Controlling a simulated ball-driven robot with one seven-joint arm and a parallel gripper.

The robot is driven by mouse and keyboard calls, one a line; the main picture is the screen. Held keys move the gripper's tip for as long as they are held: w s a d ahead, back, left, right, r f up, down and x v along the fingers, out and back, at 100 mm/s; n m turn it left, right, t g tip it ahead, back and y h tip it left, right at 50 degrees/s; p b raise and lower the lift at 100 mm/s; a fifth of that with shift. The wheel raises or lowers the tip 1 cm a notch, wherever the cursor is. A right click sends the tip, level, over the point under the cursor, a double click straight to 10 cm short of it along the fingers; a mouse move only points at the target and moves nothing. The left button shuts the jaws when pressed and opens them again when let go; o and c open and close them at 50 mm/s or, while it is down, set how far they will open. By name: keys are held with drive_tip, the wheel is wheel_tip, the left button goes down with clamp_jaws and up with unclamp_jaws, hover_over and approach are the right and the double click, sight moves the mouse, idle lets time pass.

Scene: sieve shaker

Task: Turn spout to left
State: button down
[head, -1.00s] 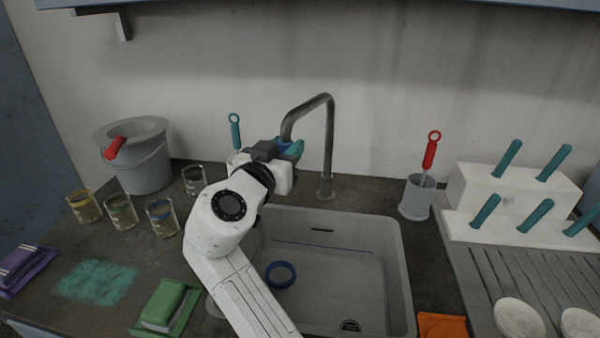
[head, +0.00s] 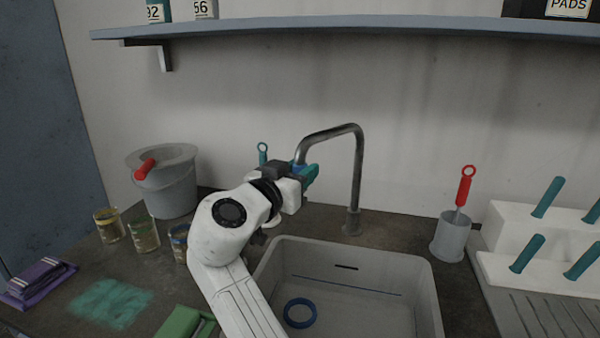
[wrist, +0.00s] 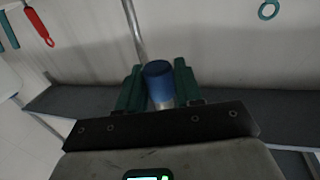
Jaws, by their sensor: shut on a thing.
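The spout (head: 358,180) is a grey metal pipe. It rises from the counter behind the sink (head: 436,300), bends over and points left in the head view. My gripper (head: 308,174) is at the spout's free end, above the counter just behind the sink's left rear corner. In the wrist view the spout's blue end piece (wrist: 158,80) sits between the two green fingers of my gripper (wrist: 157,88), which is shut on it. The spout's upright part (wrist: 133,30) shows behind. The lower part of the spout's end is hidden by my gripper in the head view.
A grey bucket (head: 168,188) and several glass beakers (head: 143,235) stand left. A teal-handled tool (head: 263,153) is close behind my gripper. A grey cup (head: 450,240) with a red-handled brush (head: 464,186) stands right. A shelf (head: 340,31) hangs above. A blue ring (head: 300,313) lies in the sink.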

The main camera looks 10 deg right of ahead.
drive_tip(key=c, duration=0.9)
unclamp_jaws()
drive_tip(key=shift+w+a, duration=0.15)
drive_tip(key=shift+w, duration=0.05)
drive_tip(key=shift+o, duration=0.2)
drive_tip(key=v, duration=1)
drive_tip(key=shift+s+a, duration=0.2)
drive_tip(key=shift+s, duration=0.2)
